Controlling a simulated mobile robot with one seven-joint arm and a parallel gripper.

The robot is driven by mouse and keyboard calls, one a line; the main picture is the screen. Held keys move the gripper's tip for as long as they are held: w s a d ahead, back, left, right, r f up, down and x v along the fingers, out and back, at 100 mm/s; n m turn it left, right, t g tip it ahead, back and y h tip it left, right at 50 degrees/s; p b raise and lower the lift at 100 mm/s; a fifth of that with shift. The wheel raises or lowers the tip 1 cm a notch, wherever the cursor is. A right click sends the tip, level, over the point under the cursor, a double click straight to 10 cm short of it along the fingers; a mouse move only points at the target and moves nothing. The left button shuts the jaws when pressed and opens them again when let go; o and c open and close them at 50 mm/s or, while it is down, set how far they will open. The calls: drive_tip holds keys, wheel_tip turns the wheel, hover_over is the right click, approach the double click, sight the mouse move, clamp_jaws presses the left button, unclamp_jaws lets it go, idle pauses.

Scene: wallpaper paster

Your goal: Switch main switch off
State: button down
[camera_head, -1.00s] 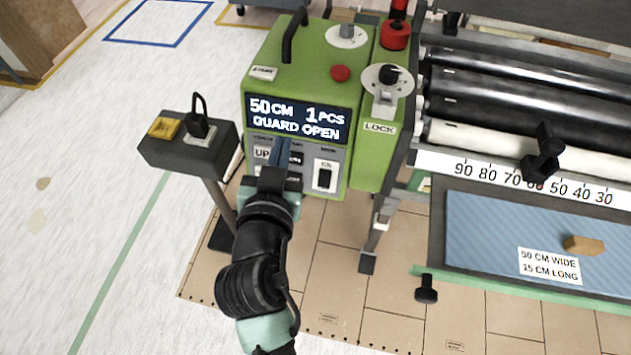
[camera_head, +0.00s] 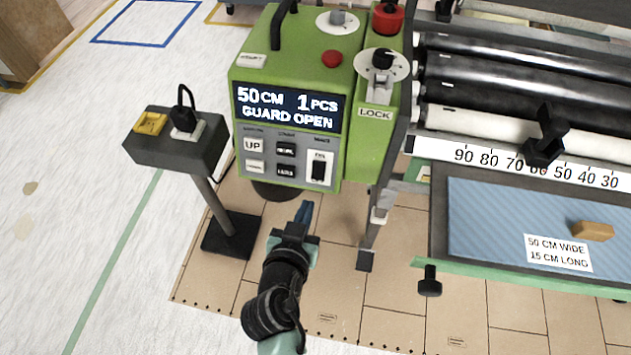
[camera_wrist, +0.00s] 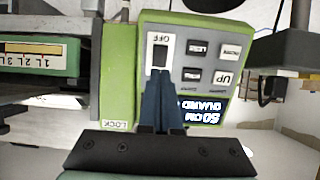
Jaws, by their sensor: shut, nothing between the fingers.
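The main switch (camera_head: 319,171) is a black rocker on a white plate, at the lower right of the green control box's panel. It also shows upside down in the wrist view (camera_wrist: 160,52), with the word OFF at one end of its plate. My gripper (camera_head: 304,209) is shut and empty, below the panel in the head view and apart from the switch. In the wrist view its blue fingers (camera_wrist: 161,84) overlap the near end of the switch plate. The rocker's tilt is too small to tell. The display (camera_head: 288,106) is lit and reads 50 CM, 1 PCS, GUARD OPEN.
Several buttons, including UP (camera_head: 253,145), sit left of the switch. A grey stand (camera_head: 170,155) with a plug and yellow button stands left of the box. The machine's rollers and blue tray (camera_head: 500,215) lie to the right.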

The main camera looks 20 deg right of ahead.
sight(318, 177)
drive_tip(key=b+x, duration=0.1)
drive_tip(key=x, duration=0.9)
drive_tip(key=shift+w, duration=0.15)
drive_tip(key=shift+f, duration=0.1)
drive_tip(key=shift+w+d+f+b, duration=0.1)
drive_tip(key=shift+f+b, duration=0.25)
drive_tip(key=shift+b, duration=0.6)
drive_tip(key=shift+r, duration=0.15)
drive_tip(key=shift+r+p, duration=0.65)
drive_tip(key=shift+r, duration=0.35)
